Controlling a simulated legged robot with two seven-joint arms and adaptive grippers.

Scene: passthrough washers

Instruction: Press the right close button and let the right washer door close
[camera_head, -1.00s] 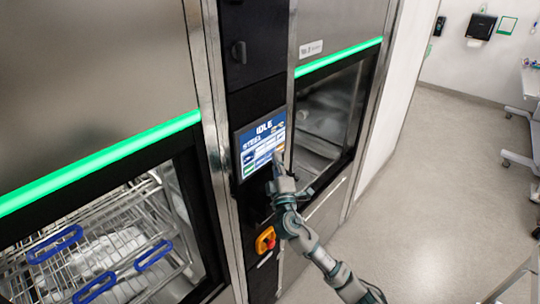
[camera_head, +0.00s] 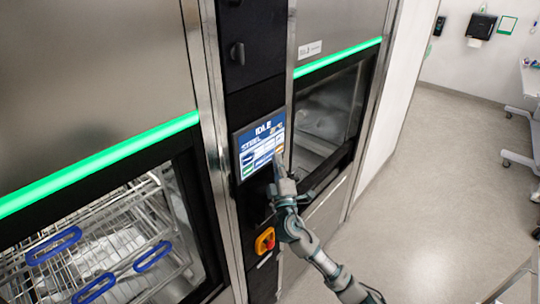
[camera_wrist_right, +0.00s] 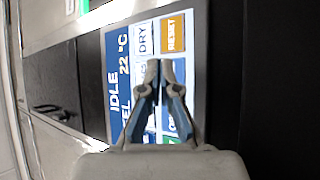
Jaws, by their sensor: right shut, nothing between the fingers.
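The control screen (camera_head: 258,145) reads IDLE and sits on the dark column between the two washers. It also fills the middle of the right wrist view (camera_wrist_right: 119,70), with a white DRY button, an orange RESET button (camera_wrist_right: 173,35) and a green patch partly hidden behind my fingers. My right gripper (camera_head: 279,163) is shut and empty at the screen's lower right; its closed tips show in the wrist view (camera_wrist_right: 160,68). I cannot tell whether they touch the screen. The right washer door (camera_head: 345,163) shows a dark lower frame across the opening. My left gripper is out of view.
The left washer (camera_head: 100,225) holds wire racks with blue handles. An orange-red switch (camera_head: 265,240) sits below the screen. A dark handle (camera_head: 238,53) is above it. Open floor (camera_head: 430,190) lies to the right, with a wheeled table (camera_head: 525,115) at the far right.

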